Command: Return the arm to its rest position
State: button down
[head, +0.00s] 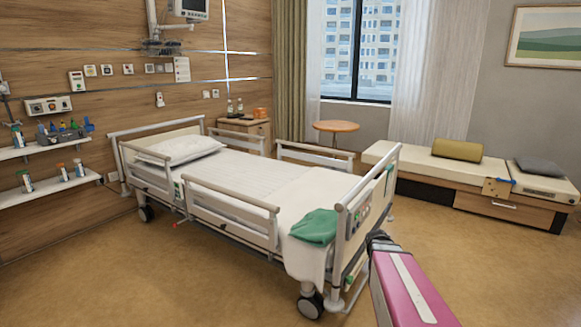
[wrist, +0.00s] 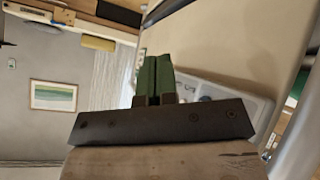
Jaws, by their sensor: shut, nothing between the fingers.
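My arm (head: 408,292), pink with a pale stripe, reaches in from the bottom right of the head view, in front of the foot end of the bed. Its dark far end shows beside the bed's foot board (head: 365,215); I cannot make out the fingers there. In the wrist view my gripper (wrist: 155,62) shows two green fingers side by side, shut with nothing between them. Behind them are a pale panel and a grey control unit (wrist: 225,92); the wrist view is tilted.
The hospital bed (head: 250,190) fills the middle, with a green cloth (head: 314,227) over its foot end. A window bench (head: 400,165) with a yellow bolster (head: 457,150) stands at right. Stocked wall shelves (head: 45,187) are at left. The floor (head: 490,260) right of my arm is clear.

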jog(key=s+a+f+g+y, duration=0.1)
jog(key=s+a+g, duration=0.3)
jog(key=s+a, duration=0.5)
jog(key=s+a+f+g+y, duration=0.2)
jog(key=s+a+g, duration=0.3)
jog(key=s+a, duration=0.3)
jog(key=shift+s+a+m+y, duration=0.4)
jog(key=shift+s+y, duration=0.2)
jog(key=shift+s, duration=0.25)
jog(key=shift+d, duration=0.15)
